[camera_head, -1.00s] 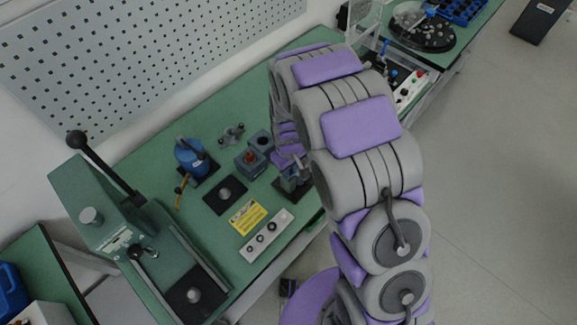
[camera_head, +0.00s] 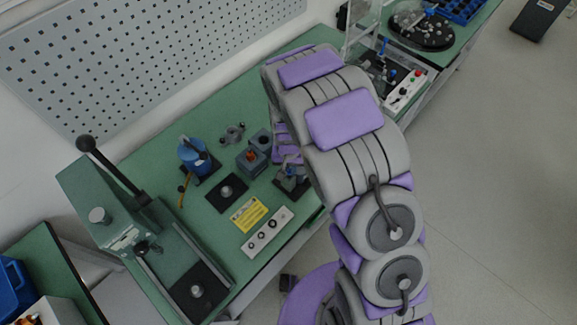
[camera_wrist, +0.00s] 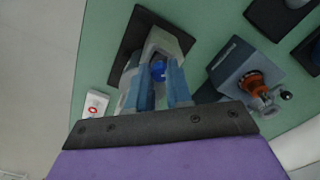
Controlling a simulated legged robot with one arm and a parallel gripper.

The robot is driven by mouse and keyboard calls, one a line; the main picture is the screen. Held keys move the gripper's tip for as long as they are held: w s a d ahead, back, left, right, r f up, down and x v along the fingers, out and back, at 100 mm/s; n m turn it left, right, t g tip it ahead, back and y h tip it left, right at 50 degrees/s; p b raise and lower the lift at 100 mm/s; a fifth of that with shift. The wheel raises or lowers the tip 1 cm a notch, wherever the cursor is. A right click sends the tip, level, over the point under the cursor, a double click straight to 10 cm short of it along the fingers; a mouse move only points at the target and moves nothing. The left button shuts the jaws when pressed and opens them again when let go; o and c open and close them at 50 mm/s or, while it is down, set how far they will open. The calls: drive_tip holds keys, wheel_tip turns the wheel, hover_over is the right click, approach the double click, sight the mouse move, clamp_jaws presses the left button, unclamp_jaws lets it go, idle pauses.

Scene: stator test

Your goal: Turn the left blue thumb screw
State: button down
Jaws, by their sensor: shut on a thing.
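The blue thumb screw (camera_wrist: 158,69) sits on a grey metal fixture (camera_wrist: 172,42) on a dark square base plate (camera_wrist: 128,45) in the wrist view. My gripper (camera_wrist: 160,80) reaches over the fixture, with one finger on each side of the screw, and is shut on it. The fingers hide part of the screw and the fixture's near side. In the head view the fixture (camera_head: 291,178) stands near the bench's front edge, beside my arm. The screw is too small to make out there, and a second blue screw cannot be told apart.
A grey block with an orange-brown part (camera_wrist: 255,85) stands close to the right of my gripper. A white button box (camera_head: 267,233), a yellow label (camera_head: 248,215) and a green lever press (camera_head: 120,230) are on the bench. A perforated panel (camera_head: 150,60) rises behind.

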sight(289, 170)
idle(0.3)
drive_tip(key=c, duration=1)
unclamp_jaws()
drive_tip(key=shift+r, duration=0.15)
wheel_tip(289, 170, up, 17)
drive_tip(key=shift+p, duration=0.5)
